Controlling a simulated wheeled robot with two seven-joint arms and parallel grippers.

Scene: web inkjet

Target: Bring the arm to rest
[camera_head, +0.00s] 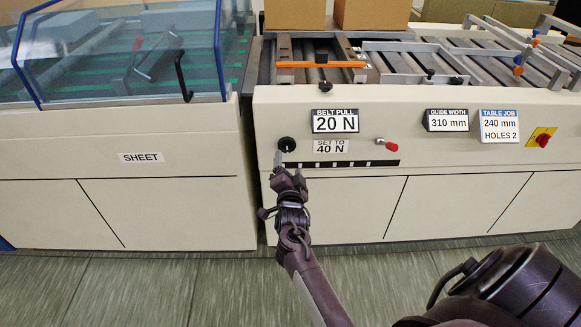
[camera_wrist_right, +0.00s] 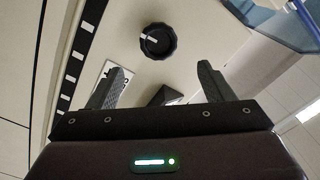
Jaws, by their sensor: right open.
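My right gripper (camera_head: 283,165) is in front of the cream machine panel, just below a round black knob (camera_head: 287,144). In the right wrist view the gripper (camera_wrist_right: 161,80) is open and empty, with its two grey fingers spread. The knob (camera_wrist_right: 157,41) shows beyond the fingertips, apart from them, with a white pointer mark on it. My right arm reaches up from the bottom of the head view. My left gripper does not show.
The panel carries a "BELT PULL 20 N" sign (camera_head: 335,121), a "SET TO 40 N" label (camera_head: 330,146), a red-tipped lever (camera_head: 390,146) and a red switch on yellow (camera_head: 543,140). A clear hood (camera_head: 120,55) stands at left. The floor (camera_head: 110,290) in front is clear.

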